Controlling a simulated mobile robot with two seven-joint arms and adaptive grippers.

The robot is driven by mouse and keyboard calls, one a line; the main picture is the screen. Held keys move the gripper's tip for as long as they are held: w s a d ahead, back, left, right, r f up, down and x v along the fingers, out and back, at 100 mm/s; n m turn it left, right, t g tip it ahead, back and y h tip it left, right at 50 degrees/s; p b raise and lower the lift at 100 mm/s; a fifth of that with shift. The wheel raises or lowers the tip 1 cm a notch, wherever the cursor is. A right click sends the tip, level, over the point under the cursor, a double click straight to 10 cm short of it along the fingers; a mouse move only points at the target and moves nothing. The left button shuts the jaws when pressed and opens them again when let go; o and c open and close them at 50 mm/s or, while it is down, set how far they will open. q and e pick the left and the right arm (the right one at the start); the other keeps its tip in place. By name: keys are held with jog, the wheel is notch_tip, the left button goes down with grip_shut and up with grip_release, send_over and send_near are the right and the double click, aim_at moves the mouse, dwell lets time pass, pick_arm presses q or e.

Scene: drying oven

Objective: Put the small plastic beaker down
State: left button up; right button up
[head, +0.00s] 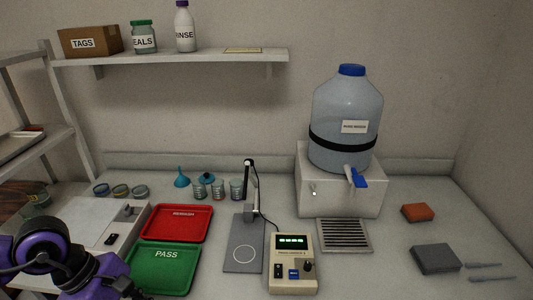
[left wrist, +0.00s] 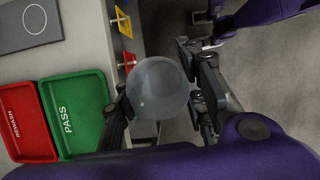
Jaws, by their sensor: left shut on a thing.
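In the left wrist view my left gripper (left wrist: 158,98) is shut on a clear, round small plastic beaker (left wrist: 157,85). The beaker is seen end-on between the two fingers, beside the bench front with grey floor behind it. In the head view my left arm (head: 70,260) is at the lower left, and the gripped beaker is not clearly visible there. A purple and dark part of what looks like my right arm (left wrist: 262,10) shows at the top right of the left wrist view; its finger state is unclear.
A green PASS tray (head: 163,282) and a red tray (head: 176,210) lie on the bench, left of a grey stand (head: 242,268) and meter (head: 292,284). Several small cups (head: 218,190) stand behind. A water jug (head: 345,100) stands right.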

pick_arm(q)
jog(key=m, duration=0.1)
jog(key=m+g, duration=0.1)
jog(key=a+f+m, duration=0.1)
jog(key=m, duration=0.1)
jog(key=m+g, duration=0.1)
jog(key=m, duration=0.1)
jog(key=shift+m, duration=0.4)
jog(key=m, duration=0.1)
jog(key=m+g+y, duration=0.1)
jog(key=shift+w+m, duration=0.2)
jog(key=shift+m, duration=0.1)
jog(key=w+d+r+m+g+y, duration=0.1)
jog(key=w+d+r+m+y, duration=0.2)
jog(key=w+d+r+m, duration=0.3)
jog(key=w+d+m, duration=0.1)
jog(key=d+m, duration=0.1)
jog(key=m, duration=0.1)
jog(key=shift+r+g, duration=0.3)
jog(key=shift+r, duration=0.1)
